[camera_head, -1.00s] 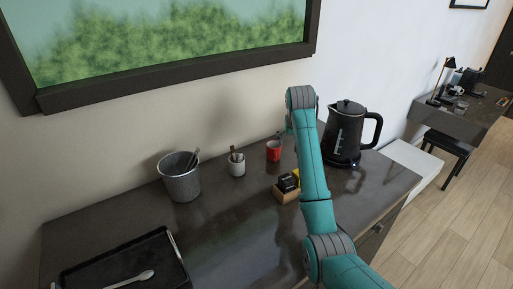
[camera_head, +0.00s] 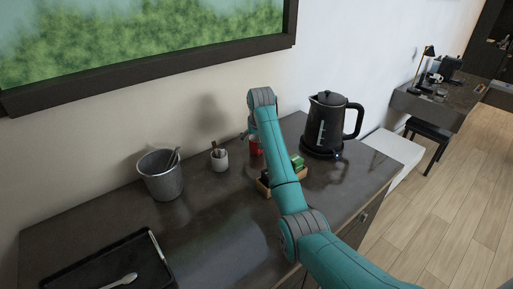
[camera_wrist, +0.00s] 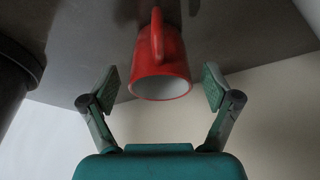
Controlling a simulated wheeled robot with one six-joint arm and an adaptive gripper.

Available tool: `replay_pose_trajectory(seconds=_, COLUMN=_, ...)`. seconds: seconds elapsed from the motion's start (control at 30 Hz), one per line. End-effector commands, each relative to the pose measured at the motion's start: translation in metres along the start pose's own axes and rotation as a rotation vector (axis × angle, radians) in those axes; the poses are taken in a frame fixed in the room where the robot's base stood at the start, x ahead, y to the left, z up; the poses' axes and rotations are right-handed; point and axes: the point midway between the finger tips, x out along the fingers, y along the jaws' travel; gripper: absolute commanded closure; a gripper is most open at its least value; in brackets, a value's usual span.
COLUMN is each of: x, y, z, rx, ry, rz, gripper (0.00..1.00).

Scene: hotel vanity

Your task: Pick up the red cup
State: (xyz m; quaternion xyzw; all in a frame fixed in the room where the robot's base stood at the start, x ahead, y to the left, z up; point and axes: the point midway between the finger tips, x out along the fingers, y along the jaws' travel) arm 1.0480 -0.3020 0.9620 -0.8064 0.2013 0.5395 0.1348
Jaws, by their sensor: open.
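The red cup (camera_wrist: 162,62) shows in the wrist view, with its handle facing the camera and its mouth toward my gripper. My gripper (camera_wrist: 160,88) is open, with one finger pad on each side of the cup's rim and a visible gap on both sides. In the head view the red cup (camera_head: 256,146) stands on the dark counter near the wall, partly hidden by my arm. My gripper (camera_head: 246,134) is just beside it there, mostly hidden behind the wrist.
A white holder (camera_head: 219,160) and a metal bucket (camera_head: 161,181) stand left of the cup. A wooden box (camera_head: 263,187) with packets is in front. A black kettle (camera_head: 329,125) stands to the right. A black tray (camera_head: 75,272) lies at front left. The counter's middle is clear.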

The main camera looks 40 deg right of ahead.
Motion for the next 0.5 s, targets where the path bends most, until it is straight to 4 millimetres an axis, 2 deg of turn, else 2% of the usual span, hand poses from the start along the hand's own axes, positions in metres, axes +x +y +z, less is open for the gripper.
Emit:
replay_pose_trajectory(seconds=0.1, x=0.016, y=-0.001, z=0.000, rx=0.000, ry=-0.001, rz=0.000, gripper=0.12)
replay_pose_trajectory(seconds=0.2, x=0.023, y=-0.001, z=0.000, rx=0.000, ry=-0.001, rz=0.000, gripper=0.12)
replay_pose_trajectory(seconds=0.47, x=0.026, y=-0.001, z=-0.001, rx=0.000, ry=0.002, rz=0.000, gripper=0.12)
replay_pose_trajectory(seconds=0.5, x=0.025, y=-0.001, z=-0.001, rx=0.000, ry=0.002, rz=0.000, gripper=0.20)
